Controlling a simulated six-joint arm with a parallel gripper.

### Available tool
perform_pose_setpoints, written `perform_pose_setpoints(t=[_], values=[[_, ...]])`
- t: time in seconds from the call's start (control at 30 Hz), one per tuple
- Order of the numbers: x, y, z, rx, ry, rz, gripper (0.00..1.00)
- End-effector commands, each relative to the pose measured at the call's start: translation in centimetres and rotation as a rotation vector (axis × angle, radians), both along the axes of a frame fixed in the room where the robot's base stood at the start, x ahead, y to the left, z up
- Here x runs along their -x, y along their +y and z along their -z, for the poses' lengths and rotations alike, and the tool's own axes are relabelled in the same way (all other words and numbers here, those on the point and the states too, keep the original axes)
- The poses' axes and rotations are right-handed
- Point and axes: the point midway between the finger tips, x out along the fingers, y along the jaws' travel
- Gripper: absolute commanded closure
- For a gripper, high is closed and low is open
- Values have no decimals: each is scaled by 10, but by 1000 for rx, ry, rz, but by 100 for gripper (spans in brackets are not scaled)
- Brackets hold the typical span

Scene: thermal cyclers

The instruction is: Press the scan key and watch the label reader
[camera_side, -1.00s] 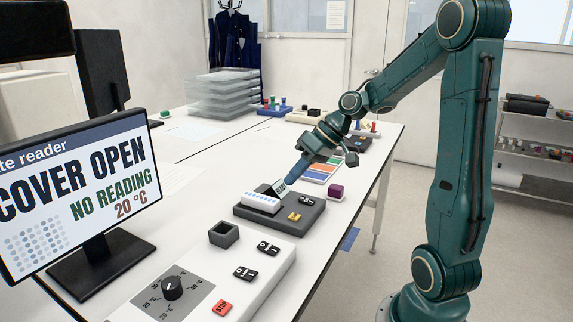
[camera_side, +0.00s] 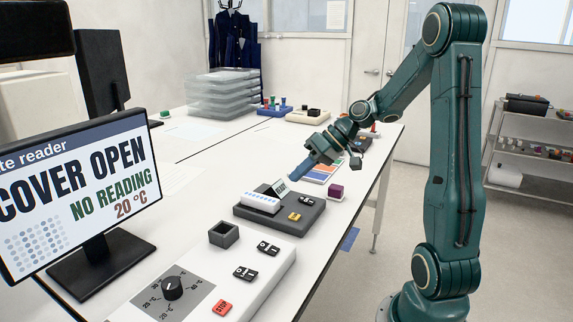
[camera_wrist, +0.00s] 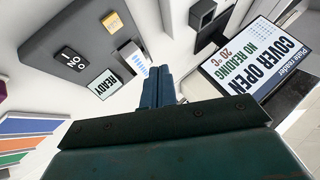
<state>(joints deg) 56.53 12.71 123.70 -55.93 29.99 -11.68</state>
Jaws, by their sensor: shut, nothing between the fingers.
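The label reader appears to be the dark grey unit (camera_side: 252,215) on the bench. It carries a small tilted screen (camera_side: 281,187), which reads READY in the wrist view (camera_wrist: 103,85). A yellow key (camera_side: 294,216) with a dark mark, perhaps the scan key, sits on its top; it also shows in the wrist view (camera_wrist: 112,22). A black rocker switch (camera_side: 307,200) and a white block with a blue-marked strip (camera_side: 260,202) are on it too. My gripper (camera_side: 291,177) is shut and empty, above and behind the small screen, apart from the unit. Its fingers show in the wrist view (camera_wrist: 157,85).
A monitor (camera_side: 85,195) at the left reads COVER OPEN, NO READING, 20 °C. In front is a white panel (camera_side: 205,265) with a dial, switches and a red STOP key (camera_side: 222,308). A purple cube (camera_side: 336,191) and coloured-stripe card (camera_side: 322,172) lie beside the grey unit.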

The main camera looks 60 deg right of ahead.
Motion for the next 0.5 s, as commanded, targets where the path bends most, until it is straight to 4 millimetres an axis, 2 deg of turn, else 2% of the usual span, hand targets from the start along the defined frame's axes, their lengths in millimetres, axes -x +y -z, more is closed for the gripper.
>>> perform_pose_setpoints(t=[0.27,0.5], values=[[0,0,18,-4,3,1,100],[0,0,43,-3,2,0,100]])
